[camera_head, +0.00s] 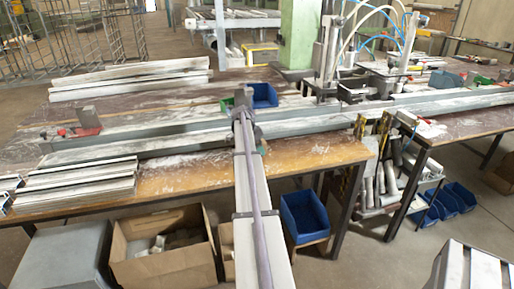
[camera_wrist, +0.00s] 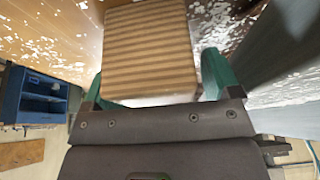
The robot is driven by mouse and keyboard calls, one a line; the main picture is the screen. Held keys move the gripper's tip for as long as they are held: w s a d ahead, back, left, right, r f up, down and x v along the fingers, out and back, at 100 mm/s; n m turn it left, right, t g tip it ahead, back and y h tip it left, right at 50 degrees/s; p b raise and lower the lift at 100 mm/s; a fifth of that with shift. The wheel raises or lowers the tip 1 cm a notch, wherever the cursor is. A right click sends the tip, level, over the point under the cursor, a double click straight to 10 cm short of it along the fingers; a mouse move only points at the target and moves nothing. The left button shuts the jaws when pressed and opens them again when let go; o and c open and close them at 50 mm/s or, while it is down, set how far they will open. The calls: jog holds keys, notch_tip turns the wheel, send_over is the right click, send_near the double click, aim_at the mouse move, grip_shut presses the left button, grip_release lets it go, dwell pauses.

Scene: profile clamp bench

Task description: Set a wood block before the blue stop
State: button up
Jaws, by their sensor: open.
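A wood block (camera_wrist: 150,50) with light and dark stripes shows in the wrist view, at the top centre. My gripper (camera_wrist: 156,78) is open, with one green finger at each side of the block's near end. The block lies between or just beyond the fingertips; I cannot tell whether they touch it. In the head view my arm reaches over the bench and hides the gripper and the block. I cannot make out the blue stop in either view.
The wooden bench (camera_head: 190,176) carries a long grey rail (camera_head: 190,128) and stacked profiles (camera_head: 75,186) at left. A blue bin (camera_head: 264,95) stands behind my arm. A clamp machine (camera_head: 328,60) stands at right. Another blue bin (camera_head: 303,215) is below the bench.

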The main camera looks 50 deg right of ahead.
jog(key=p+v, duration=1)
jog(key=v, duration=0.1)
jog(key=shift+s+d+r, duration=0.1)
jog(key=shift+n, duration=0.4)
jog(key=s+a+n+t+y, duration=0.1)
jog(key=s+a+n, duration=0.3)
jog(key=a, duration=1.6)
jog(key=s+a+f+n+t+y, duration=0.1)
jog(key=s+a+n, duration=0.3)
jog(key=a+n, duration=0.8)
jog(key=s+a+n+y, duration=0.1)
jog(key=s+a+n, duration=0.4)
jog(key=a, duration=2.4)
jog(key=n, duration=0.3)
jog(key=shift+a+f+n+t+y, duration=0.3)
jog(key=shift+a+t, duration=0.05)
jog(key=shift+t, duration=0.05)
